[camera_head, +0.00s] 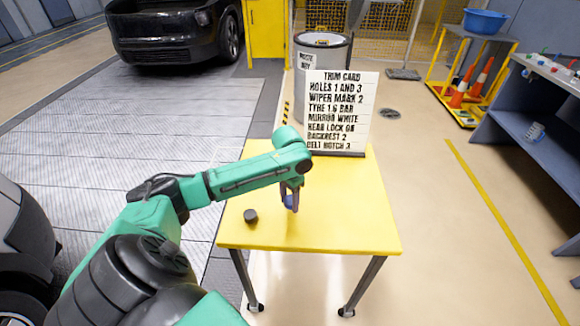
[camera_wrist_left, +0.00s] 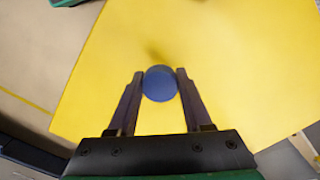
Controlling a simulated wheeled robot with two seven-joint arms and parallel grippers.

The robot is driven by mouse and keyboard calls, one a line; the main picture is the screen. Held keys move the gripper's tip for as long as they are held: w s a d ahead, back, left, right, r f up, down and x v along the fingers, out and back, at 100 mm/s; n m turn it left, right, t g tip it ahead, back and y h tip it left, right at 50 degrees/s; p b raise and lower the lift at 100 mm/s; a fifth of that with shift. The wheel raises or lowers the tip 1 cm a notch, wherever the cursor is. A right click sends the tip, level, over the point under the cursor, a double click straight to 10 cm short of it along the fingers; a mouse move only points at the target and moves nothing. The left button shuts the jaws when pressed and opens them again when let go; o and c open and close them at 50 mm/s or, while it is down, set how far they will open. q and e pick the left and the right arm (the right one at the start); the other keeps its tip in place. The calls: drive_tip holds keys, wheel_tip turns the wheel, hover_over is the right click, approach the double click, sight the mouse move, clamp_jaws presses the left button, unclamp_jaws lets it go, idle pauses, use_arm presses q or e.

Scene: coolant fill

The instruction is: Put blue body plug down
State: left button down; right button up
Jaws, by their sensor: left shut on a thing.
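The blue body plug (camera_wrist_left: 160,84) is a round blue disc between the fingertips of my left gripper (camera_wrist_left: 160,86) in the left wrist view. The gripper is shut on it. In the head view my left gripper (camera_head: 290,200) points down over the yellow table (camera_head: 350,220), and the blue plug (camera_head: 289,202) shows small at its tips. A faint shadow lies on the table beside the plug in the wrist view. I cannot tell whether the plug touches the table. My right gripper is not in view.
A dark round plug (camera_head: 250,216) lies on the table left of the gripper. A white trim card (camera_head: 340,112) stands at the table's back edge. The table's front and right areas are clear. A grey waste bin (camera_head: 322,55) stands behind.

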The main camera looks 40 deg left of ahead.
sight(289, 200)
use_arm(q)
wheel_tip(289, 200, down, 4)
drive_tip(key=shift+r, duration=0.15)
drive_tip(key=shift+c, duration=1.6)
unclamp_jaws()
wheel_tip(289, 200, up, 12)
drive_tip(key=shift+r, duration=0.1)
